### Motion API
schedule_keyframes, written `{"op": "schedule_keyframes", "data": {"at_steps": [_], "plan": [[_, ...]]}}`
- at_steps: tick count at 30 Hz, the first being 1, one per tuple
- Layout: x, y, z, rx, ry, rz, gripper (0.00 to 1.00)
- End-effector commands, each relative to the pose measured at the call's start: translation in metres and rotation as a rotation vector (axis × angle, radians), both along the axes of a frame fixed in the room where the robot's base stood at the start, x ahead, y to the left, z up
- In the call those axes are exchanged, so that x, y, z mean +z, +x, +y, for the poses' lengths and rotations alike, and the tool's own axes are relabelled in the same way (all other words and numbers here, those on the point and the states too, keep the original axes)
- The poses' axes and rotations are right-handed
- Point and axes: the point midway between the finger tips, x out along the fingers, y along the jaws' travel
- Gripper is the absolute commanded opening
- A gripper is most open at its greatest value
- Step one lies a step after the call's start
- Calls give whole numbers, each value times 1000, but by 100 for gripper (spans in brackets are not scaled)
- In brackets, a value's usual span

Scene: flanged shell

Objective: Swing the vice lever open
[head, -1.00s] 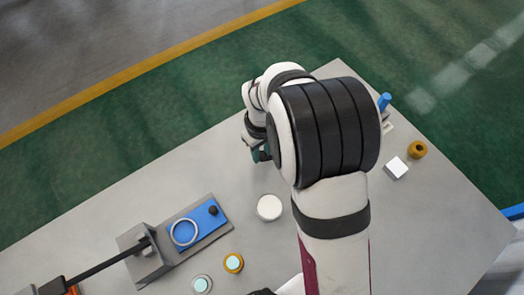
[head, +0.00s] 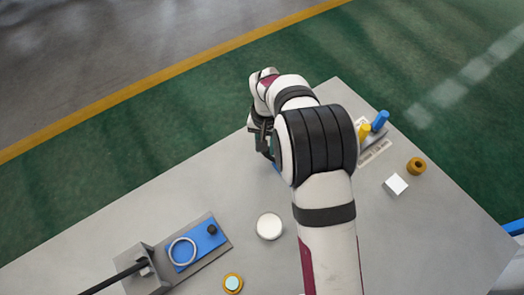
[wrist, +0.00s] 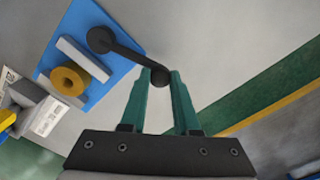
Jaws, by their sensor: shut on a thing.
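In the wrist view the vice (wrist: 118,62) has a blue base plate, with an ochre ring (wrist: 67,82) against a grey bar on it. Its dark lever (wrist: 127,50) runs from a round pivot on the plate to a ball knob beyond the plate's edge. My gripper (wrist: 160,78) has teal fingers shut on the lever's knob, which sits between the fingertips. In the head view my arm hides most of the vice and the lever.
In the head view a grey fixture (head: 218,250) with a blue plate, pale ring and black knob stands at lower left.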

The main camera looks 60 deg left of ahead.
Motion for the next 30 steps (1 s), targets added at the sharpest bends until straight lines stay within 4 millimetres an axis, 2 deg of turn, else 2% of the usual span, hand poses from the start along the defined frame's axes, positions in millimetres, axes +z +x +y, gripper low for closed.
{"op": "schedule_keyframes", "data": {"at_steps": [6,15,30], "plan": [[0,14,4,-159,3,-2,0],[1,26,6,-305,3,-1,0],[1,31,5,-359,3,-2,0]]}}
